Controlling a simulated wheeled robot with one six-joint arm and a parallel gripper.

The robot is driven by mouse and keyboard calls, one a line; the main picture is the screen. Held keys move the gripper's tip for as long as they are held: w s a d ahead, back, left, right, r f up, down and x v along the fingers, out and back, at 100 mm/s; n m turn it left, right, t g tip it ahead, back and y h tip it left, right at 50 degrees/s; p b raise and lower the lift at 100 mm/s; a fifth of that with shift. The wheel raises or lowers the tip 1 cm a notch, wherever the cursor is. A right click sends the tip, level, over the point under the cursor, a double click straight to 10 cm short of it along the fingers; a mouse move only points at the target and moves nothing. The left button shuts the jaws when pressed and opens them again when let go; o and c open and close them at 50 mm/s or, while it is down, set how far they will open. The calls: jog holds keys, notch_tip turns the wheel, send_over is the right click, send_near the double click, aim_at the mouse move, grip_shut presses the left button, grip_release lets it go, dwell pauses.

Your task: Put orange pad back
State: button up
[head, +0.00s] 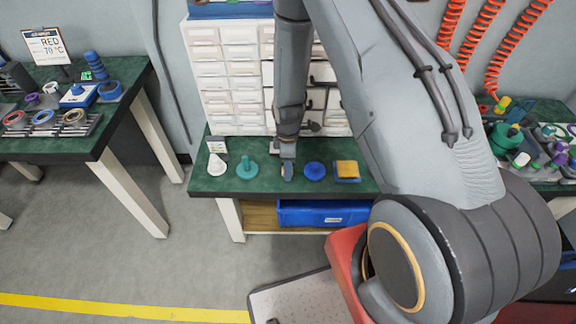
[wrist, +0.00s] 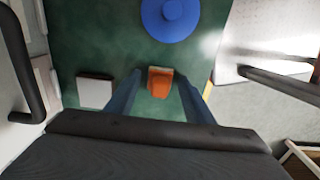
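A small orange block, which looks like the orange pad (wrist: 160,83), shows in the wrist view on the green bench top. My gripper (wrist: 159,77) points down at it, with one finger on each side and a visible gap to both. The gripper is open. I cannot tell how far the fingertips reach down beside the pad. In the head view my gripper (head: 287,174) is low over the bench near its front edge and mostly hides the pad. A yellow-orange block on a blue base (head: 347,171) stands further right.
A blue round piece (head: 315,170) stands just right of the gripper, also in the wrist view (wrist: 170,16). A white block (wrist: 95,92) lies towards the drawer cabinet (head: 228,75). A teal knobbed piece (head: 246,169) and a white cone (head: 217,167) stand to the left.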

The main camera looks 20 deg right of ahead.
jog(key=shift+r, duration=0.15)
notch_tip(320, 180, up, 12)
jog(key=b, duration=0.2)
jog(key=s+r+m, duration=1.4)
jog(key=s+r, duration=0.3)
jog(key=shift+s+r+t, duration=0.15)
jog(key=shift+r+t, duration=0.15)
dwell(0.9)
